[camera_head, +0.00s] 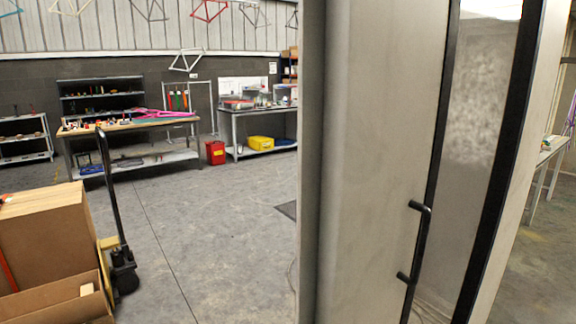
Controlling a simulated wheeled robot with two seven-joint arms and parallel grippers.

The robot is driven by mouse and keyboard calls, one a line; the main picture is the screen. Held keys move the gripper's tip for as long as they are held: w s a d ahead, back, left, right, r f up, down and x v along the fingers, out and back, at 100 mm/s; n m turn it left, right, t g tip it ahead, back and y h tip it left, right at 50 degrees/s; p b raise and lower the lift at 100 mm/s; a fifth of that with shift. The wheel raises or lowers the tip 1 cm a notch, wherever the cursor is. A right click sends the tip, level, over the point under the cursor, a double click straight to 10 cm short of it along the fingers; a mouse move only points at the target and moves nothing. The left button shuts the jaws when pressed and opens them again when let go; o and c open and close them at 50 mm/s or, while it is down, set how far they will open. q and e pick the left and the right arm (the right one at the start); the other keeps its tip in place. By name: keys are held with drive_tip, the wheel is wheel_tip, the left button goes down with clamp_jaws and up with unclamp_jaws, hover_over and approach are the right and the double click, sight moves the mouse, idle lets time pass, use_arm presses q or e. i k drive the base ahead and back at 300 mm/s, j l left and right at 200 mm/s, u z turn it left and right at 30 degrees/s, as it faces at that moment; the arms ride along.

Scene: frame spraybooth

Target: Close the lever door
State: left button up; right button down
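A tall pale grey panel (375,150), which looks like the door or part of its frame, stands upright close in front of me, right of centre. A black bar handle (420,245) is mounted vertically near its right side. Right of the panel is a narrow, mottled glass pane (472,115) between black edges. I cannot tell from this view whether the door is open or shut. No separate lever shows. Neither of my grippers is in view.
Cardboard boxes (45,235) and a pallet jack (113,215) stand at the left. Workbenches (130,127) and a red bin (215,152) line the back wall. The concrete floor (225,235) between them and the panel is mostly clear.

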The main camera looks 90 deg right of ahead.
sight(376, 77)
drive_tip(key=i+l+z, duration=0.2)
drive_tip(key=i+z, duration=0.5)
drive_tip(key=z, duration=0.2)
drive_tip(key=i+z, duration=0.45)
drive_tip(key=i+j+z, duration=0.2)
drive_tip(key=z, duration=0.25)
drive_tip(key=i+z, duration=0.2)
drive_tip(key=z, duration=0.3)
drive_tip(key=i+z, duration=0.15)
drive_tip(key=z, duration=0.3)
drive_tip(key=i+z, duration=0.2)
drive_tip(key=z, duration=0.3)
drive_tip(key=i+j+z, duration=0.15)
drive_tip(key=z, duration=0.3)
